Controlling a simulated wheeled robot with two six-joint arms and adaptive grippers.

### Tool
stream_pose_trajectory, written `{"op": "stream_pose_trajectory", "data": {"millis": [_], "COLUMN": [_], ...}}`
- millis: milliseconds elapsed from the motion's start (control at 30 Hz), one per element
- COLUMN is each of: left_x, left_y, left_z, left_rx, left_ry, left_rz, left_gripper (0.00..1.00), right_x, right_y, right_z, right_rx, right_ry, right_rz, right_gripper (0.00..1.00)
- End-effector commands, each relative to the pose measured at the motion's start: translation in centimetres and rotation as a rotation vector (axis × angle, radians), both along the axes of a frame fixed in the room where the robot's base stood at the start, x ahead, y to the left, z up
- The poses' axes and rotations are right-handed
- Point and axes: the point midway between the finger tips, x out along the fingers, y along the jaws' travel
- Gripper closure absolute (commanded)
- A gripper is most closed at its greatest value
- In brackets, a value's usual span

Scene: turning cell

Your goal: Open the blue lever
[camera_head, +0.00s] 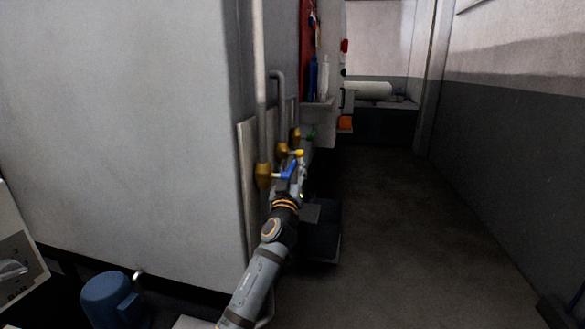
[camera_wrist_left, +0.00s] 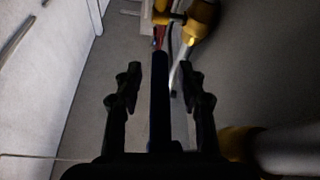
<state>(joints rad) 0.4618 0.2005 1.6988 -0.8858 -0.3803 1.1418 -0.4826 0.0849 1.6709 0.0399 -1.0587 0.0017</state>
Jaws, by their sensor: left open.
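The blue lever (camera_head: 289,170) is on a brass valve (camera_head: 263,176) on a pipe beside the large grey cabinet. My left arm reaches up to it from below, and my left gripper (camera_head: 290,186) is right at the lever, partly overlapping it in the head view. In the left wrist view, the two fingers of my left gripper (camera_wrist_left: 160,78) are spread apart. A long dark bar, apparently the blue lever (camera_wrist_left: 160,105), lies between them with a gap on each side. My right gripper is not in view.
Further valves with a yellow lever (camera_head: 297,153) and a green lever (camera_head: 310,135) stand just behind. The grey cabinet (camera_head: 130,120) closes off the left. A dark box (camera_head: 322,240) is low beside my arm. The floor (camera_head: 390,240) on the right is clear.

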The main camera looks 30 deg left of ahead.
Motion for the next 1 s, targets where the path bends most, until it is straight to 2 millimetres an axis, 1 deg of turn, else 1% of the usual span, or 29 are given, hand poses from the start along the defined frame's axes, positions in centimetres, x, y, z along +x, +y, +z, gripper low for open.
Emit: {"op": "stream_pose_trajectory", "data": {"millis": [167,267,467,500,967,1000], "left_x": [0.00,-0.01,-0.02,-0.02,-0.02,-0.02], "left_y": [0.00,0.00,-0.01,-0.01,-0.01,-0.02], "left_z": [0.00,0.01,0.00,0.00,0.07,0.09], "left_rx": [0.000,0.001,0.001,0.001,0.000,-0.001], "left_ry": [0.000,0.000,-0.001,-0.001,0.004,0.008], "left_rz": [0.000,0.000,0.001,0.001,0.000,0.000], "left_gripper": [0.60,0.71,0.98,1.00,1.00,1.00], "right_x": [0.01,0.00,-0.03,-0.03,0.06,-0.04], "right_y": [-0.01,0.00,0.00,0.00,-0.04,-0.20], "right_z": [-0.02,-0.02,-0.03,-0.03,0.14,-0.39], "right_rx": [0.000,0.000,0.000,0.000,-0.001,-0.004], "right_ry": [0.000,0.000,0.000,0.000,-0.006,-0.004], "right_rz": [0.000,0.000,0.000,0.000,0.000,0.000], "right_gripper": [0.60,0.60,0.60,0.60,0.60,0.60]}}
